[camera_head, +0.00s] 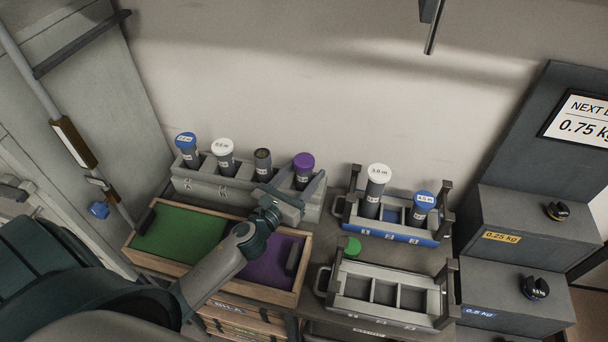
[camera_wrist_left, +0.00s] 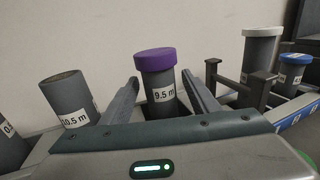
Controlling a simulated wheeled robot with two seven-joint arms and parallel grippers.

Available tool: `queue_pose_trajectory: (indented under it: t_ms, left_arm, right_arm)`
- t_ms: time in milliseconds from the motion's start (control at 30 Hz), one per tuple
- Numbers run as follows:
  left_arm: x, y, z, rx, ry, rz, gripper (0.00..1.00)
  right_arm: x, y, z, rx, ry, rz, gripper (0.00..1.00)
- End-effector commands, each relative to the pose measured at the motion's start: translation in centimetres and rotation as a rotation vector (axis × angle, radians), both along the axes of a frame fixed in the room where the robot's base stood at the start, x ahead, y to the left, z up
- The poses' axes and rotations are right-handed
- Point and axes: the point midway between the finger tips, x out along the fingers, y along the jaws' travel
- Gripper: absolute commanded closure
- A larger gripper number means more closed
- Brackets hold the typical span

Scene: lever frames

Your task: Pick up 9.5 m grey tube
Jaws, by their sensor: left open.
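The 9.5 m grey tube (camera_head: 302,181) with a purple cap stands upright in the right end of the grey rack (camera_head: 228,190). It also shows in the left wrist view (camera_wrist_left: 161,88), its "9.5 m" label facing the camera. My left gripper (camera_head: 295,190) is open at this tube. In the left wrist view one finger shows on each side of the tube, with visible gaps. I cannot tell how deep the tube sits between the fingers. The tube's lower part is hidden by the gripper and rack. My right gripper is not in view.
An uncapped tube (camera_head: 263,164) stands left of it, labelled 10.5 m in the wrist view, then white-capped (camera_head: 224,160) and blue-capped (camera_head: 188,152) tubes. A blue rack (camera_head: 392,232) with two tubes stands right. A wooden tray (camera_head: 268,295) with green and purple sections lies in front.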

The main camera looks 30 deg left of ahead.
Motion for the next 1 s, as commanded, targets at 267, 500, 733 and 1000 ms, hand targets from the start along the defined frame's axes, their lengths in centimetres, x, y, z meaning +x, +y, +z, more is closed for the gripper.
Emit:
queue_pose_trajectory:
  t_ms: [267, 500, 733, 1000]
  left_arm:
    - [0.0, 0.0, 0.0, 0.000, 0.000, 0.000, 0.83]
    - [0.0, 0.0, 0.1, 0.000, -0.001, 0.000, 0.96]
    - [0.0, 0.0, 0.4, 0.001, -0.002, 0.000, 0.96]
    - [0.0, 0.0, 2.2, 0.003, -0.002, -0.002, 0.96]
  right_arm:
    - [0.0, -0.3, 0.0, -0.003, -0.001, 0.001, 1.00]
    - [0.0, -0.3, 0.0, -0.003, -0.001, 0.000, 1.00]
    - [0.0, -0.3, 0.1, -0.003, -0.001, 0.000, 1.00]
    - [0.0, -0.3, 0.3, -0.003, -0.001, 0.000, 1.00]
